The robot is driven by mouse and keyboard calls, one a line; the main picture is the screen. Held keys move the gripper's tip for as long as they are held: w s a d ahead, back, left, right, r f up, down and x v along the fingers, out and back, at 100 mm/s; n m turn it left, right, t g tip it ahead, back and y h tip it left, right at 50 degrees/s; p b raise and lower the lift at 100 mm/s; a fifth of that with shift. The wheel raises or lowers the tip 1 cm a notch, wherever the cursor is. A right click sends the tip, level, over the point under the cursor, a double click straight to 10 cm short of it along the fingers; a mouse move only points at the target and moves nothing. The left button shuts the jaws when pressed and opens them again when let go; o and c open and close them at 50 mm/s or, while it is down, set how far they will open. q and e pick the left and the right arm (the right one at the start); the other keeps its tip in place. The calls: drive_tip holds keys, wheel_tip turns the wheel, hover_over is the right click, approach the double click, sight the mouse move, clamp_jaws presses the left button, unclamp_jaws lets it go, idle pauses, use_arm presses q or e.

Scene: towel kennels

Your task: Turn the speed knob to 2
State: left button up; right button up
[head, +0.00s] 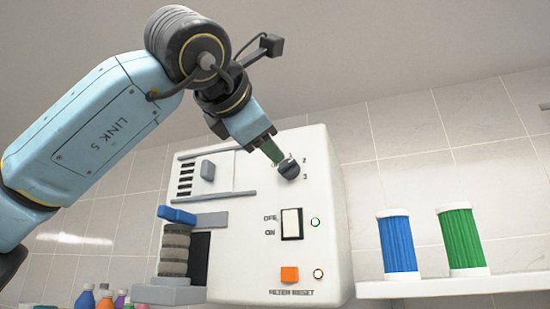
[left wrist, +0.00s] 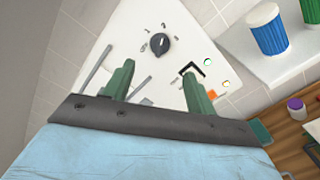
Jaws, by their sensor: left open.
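The speed knob (head: 289,169) is a dark round dial high on the front of a white machine (head: 248,235). The numbers 2 and 3 show to its right in the head view; other marks are partly hidden. Which number it points to is not clear. My left gripper (head: 275,156) is in front of the knob's upper left in the head view and partly covers its marks. In the left wrist view the knob (left wrist: 160,43) stands ahead of the open, empty green fingers (left wrist: 158,72), between their lines and apart from them. My right gripper is not in view.
Below the knob are an OFF/ON rocker switch (head: 291,224) and an orange filter reset button (head: 289,274). A white shelf (head: 450,287) at right holds a blue filter (head: 398,245) and a green filter (head: 462,240). Bottles stand lower left.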

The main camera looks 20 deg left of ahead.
use_arm(q)
drive_tip(key=s, duration=0.2)
drive_tip(key=shift+s, duration=0.35)
